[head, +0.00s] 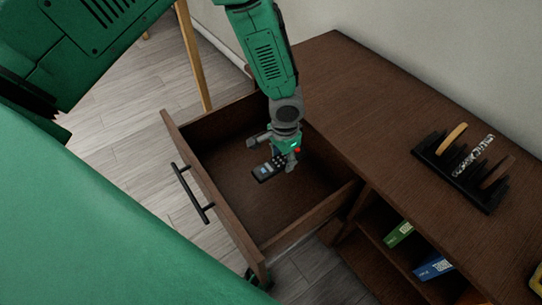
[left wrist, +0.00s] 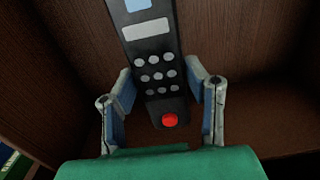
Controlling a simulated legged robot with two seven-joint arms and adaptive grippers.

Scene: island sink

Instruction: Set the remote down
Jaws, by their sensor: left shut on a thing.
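A black remote (head: 268,170) with grey buttons is in my left gripper (head: 276,155), over the open drawer (head: 225,165) of the brown cabinet. The left wrist view shows the remote (left wrist: 155,60) between the two fingers of the left gripper (left wrist: 162,100), with its red button end toward the palm. The left gripper is shut on it. The remote is inside the drawer's outline in the head view; I cannot tell whether it touches the drawer floor. My right gripper is not in view.
A black rack (head: 463,170) with several upright items stands on the cabinet top (head: 375,115). Green (head: 399,234) and blue (head: 433,267) boxes sit on the shelf below. The drawer front has a black handle (head: 192,193). The drawer floor around the remote looks clear.

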